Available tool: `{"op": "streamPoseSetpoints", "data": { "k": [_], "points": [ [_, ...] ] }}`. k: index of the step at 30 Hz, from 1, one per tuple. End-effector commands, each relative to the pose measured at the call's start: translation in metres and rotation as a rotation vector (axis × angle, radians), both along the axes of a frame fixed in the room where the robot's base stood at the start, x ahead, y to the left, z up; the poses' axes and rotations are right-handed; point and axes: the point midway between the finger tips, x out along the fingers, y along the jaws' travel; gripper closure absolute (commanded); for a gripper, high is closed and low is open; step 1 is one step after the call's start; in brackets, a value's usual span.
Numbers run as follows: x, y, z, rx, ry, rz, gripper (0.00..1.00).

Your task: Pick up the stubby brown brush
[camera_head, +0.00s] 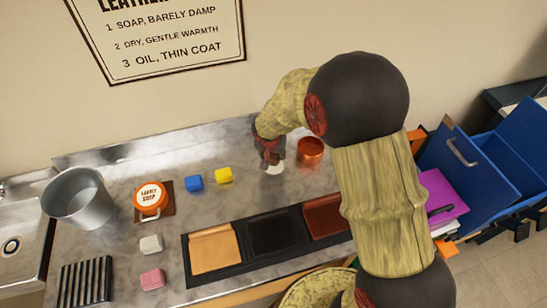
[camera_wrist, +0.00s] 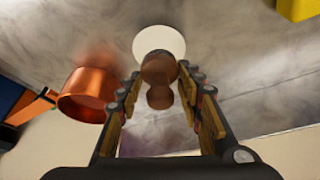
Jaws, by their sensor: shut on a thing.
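The stubby brown brush (camera_wrist: 159,70) has a rounded brown wooden handle and a pale round end. In the wrist view it sits between the fingers of my gripper (camera_wrist: 160,90), which are shut on its handle. Its pale end (camera_wrist: 158,42) points away from the wrist, toward the metal counter. In the head view my gripper (camera_head: 270,158) is over the back of the counter, and only the brush's pale end (camera_head: 275,169) shows below it. I cannot tell whether that end touches the counter.
A copper pot (camera_head: 310,151) stands close to the right of my gripper. A black tray (camera_head: 262,262) with leather swatches lies in front.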

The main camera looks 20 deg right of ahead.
Motion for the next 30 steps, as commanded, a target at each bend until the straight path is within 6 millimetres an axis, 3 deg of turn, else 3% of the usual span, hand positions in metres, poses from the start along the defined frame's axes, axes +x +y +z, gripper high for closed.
{"op": "streamPoseSetpoints", "data": {
  "k": [9,15,21,30],
  "points": [
    [-0.043,0.029,0.071,0.001,-0.006,0.005,0.89],
    [-0.081,0.052,0.087,0.000,-0.003,0.005,0.89],
    [-0.106,0.068,0.100,0.000,-0.002,0.005,0.89],
    [-0.119,0.075,0.105,-0.001,-0.001,0.001,0.89]
  ]
}}
